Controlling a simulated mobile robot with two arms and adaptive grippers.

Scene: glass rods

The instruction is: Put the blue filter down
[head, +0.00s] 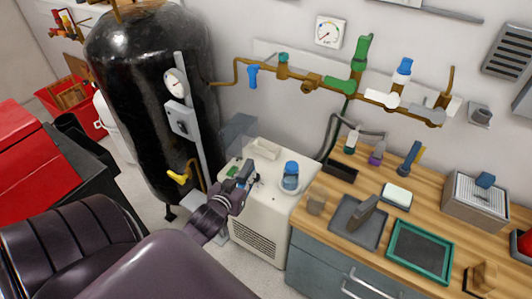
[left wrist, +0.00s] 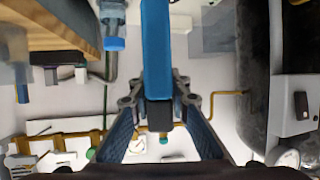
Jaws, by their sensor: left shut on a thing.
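My left gripper (head: 243,180) is shut on the blue filter and holds it above the white cabinet (head: 262,225). In the left wrist view the filter (left wrist: 157,45) is a long blue bar between the two fingers of the gripper (left wrist: 157,105), running up out of the picture. In the head view the fingers and the wrist hide most of it, and I cannot tell whether it touches the cabinet top. My right gripper is not in view.
A blue-capped jar (head: 290,178) stands on the cabinet, right of my gripper. A pale tray (head: 264,148) lies behind. A black tank (head: 150,90) stands to the left. The wooden counter (head: 330,215) to the right carries a green-rimmed tray (head: 448,250) and several tools.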

